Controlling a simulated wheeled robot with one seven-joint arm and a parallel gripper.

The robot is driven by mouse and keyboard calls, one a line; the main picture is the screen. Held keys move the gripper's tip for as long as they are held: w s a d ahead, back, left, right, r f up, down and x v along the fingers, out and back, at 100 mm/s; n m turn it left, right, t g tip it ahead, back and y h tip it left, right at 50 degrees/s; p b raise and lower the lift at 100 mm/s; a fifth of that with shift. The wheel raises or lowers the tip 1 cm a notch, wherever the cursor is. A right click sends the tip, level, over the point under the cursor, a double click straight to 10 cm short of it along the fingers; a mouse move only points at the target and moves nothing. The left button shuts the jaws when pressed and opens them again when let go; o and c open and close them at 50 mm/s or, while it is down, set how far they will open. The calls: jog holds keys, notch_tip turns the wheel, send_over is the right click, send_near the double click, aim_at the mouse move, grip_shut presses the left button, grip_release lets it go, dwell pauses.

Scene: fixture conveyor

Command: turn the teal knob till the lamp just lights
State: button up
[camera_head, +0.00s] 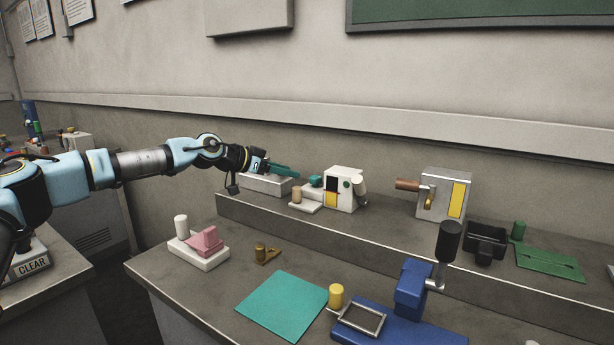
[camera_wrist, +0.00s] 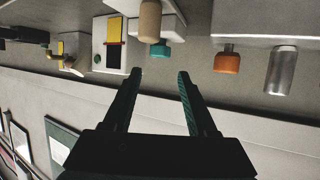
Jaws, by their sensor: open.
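The teal knob (camera_head: 315,182) sits at the left side of a white box (camera_head: 342,190) on the raised back shelf. In the wrist view the teal knob (camera_wrist: 160,50) shows just beyond the fingertips, partly behind a tan peg (camera_wrist: 150,22). My gripper (camera_head: 288,172) reaches in from the left. Its two fingers (camera_wrist: 160,72) are apart, with nothing between them, short of the knob.
The tan peg (camera_head: 297,194) stands on a white base in front of the knob. A grey block with a brown handle (camera_head: 408,185) is to the right. An orange cylinder (camera_wrist: 227,60) and a metal cylinder (camera_wrist: 281,70) show beside the fingers. The wall is close behind.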

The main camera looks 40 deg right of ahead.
aim_at(313, 177)
jog(key=p+x, duration=0.3)
jog(key=x, duration=0.6)
jog(key=shift+d, duration=0.15)
jog(key=shift+s+d+f, duration=0.1)
jog(key=shift+d+f, duration=0.25)
jog(key=shift+d, duration=0.05)
grip_shut()
